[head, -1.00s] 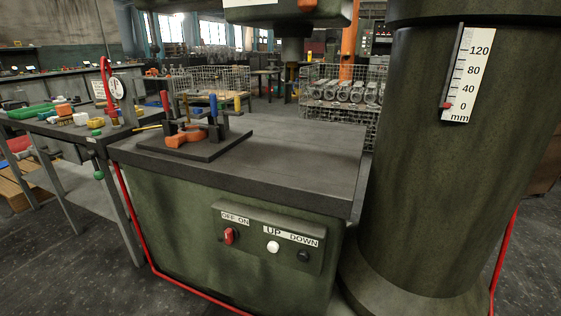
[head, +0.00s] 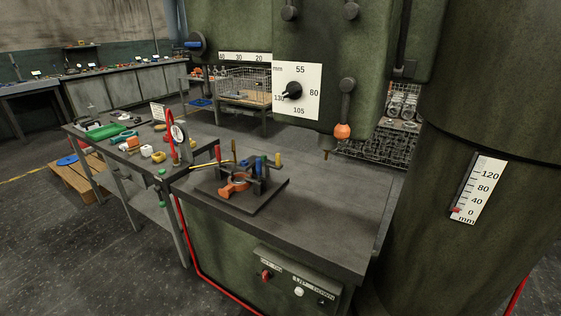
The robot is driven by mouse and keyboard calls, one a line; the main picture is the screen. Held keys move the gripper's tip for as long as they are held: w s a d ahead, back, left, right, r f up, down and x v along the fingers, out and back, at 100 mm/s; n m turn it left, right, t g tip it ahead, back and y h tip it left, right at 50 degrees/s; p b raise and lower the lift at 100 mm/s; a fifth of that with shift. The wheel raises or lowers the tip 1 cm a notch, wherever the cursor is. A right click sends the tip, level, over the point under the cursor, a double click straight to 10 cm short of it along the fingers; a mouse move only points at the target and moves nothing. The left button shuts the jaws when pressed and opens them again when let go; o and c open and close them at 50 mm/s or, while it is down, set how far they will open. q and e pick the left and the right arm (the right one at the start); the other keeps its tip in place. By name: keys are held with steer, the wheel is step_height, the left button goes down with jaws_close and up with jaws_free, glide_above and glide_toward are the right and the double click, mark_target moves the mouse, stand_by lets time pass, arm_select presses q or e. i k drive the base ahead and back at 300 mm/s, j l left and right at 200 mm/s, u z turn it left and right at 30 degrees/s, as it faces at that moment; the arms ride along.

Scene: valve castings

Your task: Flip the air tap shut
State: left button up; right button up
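A red hose (head: 184,222) runs along the left edge of the green machine. A round white gauge (head: 179,133) stands at the machine table's left corner beside a red upright loop. Small green parts (head: 165,189) hang just below the gauge at the bench corner. They look like the air tap, but they are too small to tell their lever position. A blue-handled lever (head: 194,43) sits on the machine head at the upper left. Neither of my grippers is in view.
A clamping fixture (head: 240,190) with an orange casting stands on the machine table (head: 330,200). A side bench (head: 90,145) with coloured parts is on the left. The thick column (head: 450,120) blocks the right. Floor at the lower left is clear.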

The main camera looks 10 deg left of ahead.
mark_target(162, 203)
steer(key=u, duration=1.3)
steer(key=i+j+z, duration=0.1)
steer(key=z, duration=0.35)
steer(key=i+j+z, duration=0.15)
steer(key=z, duration=0.25)
steer(key=i+j+z, duration=0.25)
steer(key=z, duration=0.2)
steer(key=i+j, duration=0.15)
steer(key=j, duration=0.15)
steer(key=i+j+z, duration=0.1)
steer(key=j, duration=0.2)
steer(key=i+j, duration=0.15)
steer(key=j, duration=0.15)
steer(key=i+j+z, duration=0.1)
steer(key=j, duration=0.2)
steer(key=i, duration=0.05)
